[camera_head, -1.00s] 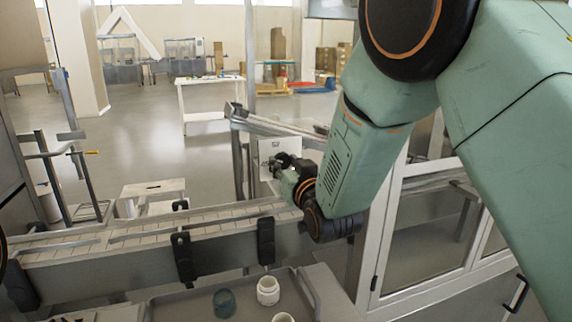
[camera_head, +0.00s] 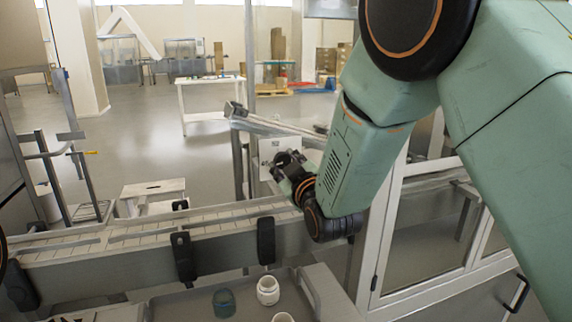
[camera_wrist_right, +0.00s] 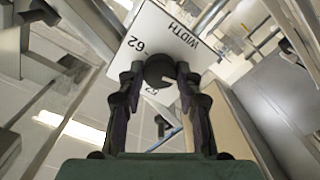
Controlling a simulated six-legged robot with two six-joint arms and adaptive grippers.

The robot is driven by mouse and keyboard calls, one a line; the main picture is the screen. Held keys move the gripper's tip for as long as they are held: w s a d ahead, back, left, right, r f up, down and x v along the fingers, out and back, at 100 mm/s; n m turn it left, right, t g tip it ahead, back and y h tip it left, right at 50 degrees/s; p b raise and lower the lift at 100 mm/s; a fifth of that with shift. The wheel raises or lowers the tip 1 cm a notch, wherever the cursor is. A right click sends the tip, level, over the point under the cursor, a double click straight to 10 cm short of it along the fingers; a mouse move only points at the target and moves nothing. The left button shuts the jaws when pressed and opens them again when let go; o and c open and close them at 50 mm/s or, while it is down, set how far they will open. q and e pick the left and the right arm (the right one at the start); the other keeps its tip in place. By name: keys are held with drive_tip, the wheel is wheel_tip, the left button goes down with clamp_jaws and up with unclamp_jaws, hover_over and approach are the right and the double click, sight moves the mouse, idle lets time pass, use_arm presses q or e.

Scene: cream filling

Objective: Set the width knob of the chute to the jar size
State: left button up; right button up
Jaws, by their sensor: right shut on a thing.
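The dark round width knob (camera_wrist_right: 160,71) sits on a white plate (camera_wrist_right: 158,38) marked "WIDTH" and "62"; another number near the knob is partly covered. My right gripper (camera_wrist_right: 156,76) is shut on the knob, with one finger on each side. A light pointer mark shows on the knob's lower right. In the head view the white plate (camera_head: 268,148) is at the end of the metal chute (camera_head: 262,122), and my right gripper (camera_head: 283,161) is in front of it, hiding the knob. My left gripper is out of view.
A conveyor (camera_head: 140,250) with dark brackets crosses the lower left. Below it a grey tray holds a white jar (camera_head: 268,291), a blue-grey jar (camera_head: 224,303) and another white jar (camera_head: 283,317). A framed glass enclosure (camera_head: 430,235) is at right. A small step stool (camera_head: 152,190) stands behind the conveyor.

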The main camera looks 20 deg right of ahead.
drive_tip(key=shift+w+r, duration=0.1)
drive_tip(key=shift+r, duration=0.3)
drive_tip(key=o, duration=1.2)
drive_tip(key=shift+f, duration=0.25)
drive_tip(key=shift+c, duration=0.2)
drive_tip(key=shift+f, duration=0.1)
drive_tip(key=s, duration=1.2)
drive_tip(key=shift+d, duration=0.2)
